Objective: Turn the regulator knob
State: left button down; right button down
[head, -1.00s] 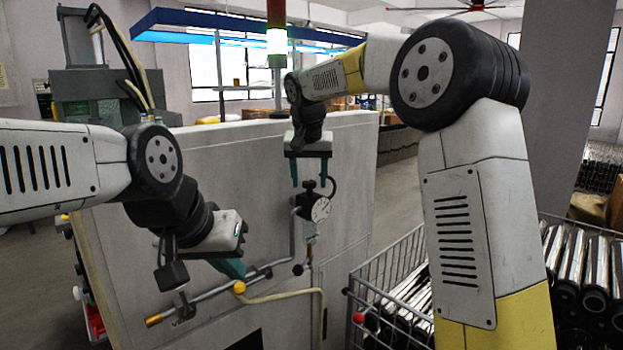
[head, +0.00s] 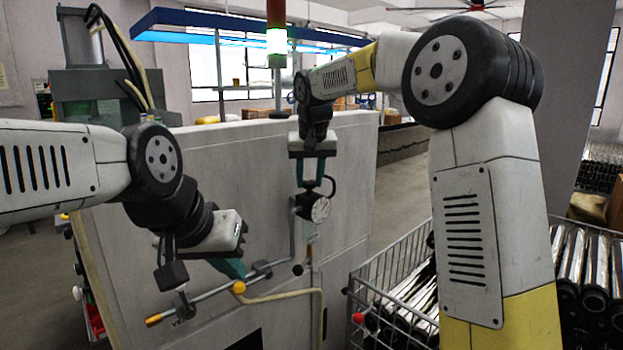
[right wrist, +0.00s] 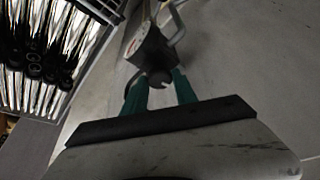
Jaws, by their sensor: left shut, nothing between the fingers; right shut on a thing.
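The regulator (head: 305,204), a dark body with a white round dial (head: 320,210), is mounted on the side of a large grey cabinet. Its dark knob (head: 309,185) is on top. My right gripper (head: 310,176) comes down from above, its green fingers shut on the knob. The right wrist view shows the knob (right wrist: 159,78) between the fingertips, with the regulator body (right wrist: 147,47) beyond; the fingers cover part of the knob. My left gripper (head: 236,270) is shut and empty by the pipe, lower left of the regulator. I cannot tell whether it touches the pipe.
A pipe (head: 215,291) with a yellow ball (head: 239,287) and a pale hose (head: 290,294) run along the grey cabinet (head: 150,230). A wire cart (head: 395,265) with metal tubes stands at the right. Floor shows between cabinet and cart.

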aim_at(316, 198)
jog(key=shift+d+n+g+y, duration=0.1)
jog(key=shift+n+g+y, duration=0.35)
jog(key=shift+n, duration=1.15)
jog(key=shift+y, duration=0.25)
jog(key=c, duration=1)
grip_release()
jog(key=shift+r, duration=0.15)
jog(key=v, duration=0.7)
jog(key=shift+s+r, duration=0.2)
jog(key=shift+r, duration=0.05)
jog(key=shift+d, duration=0.1)
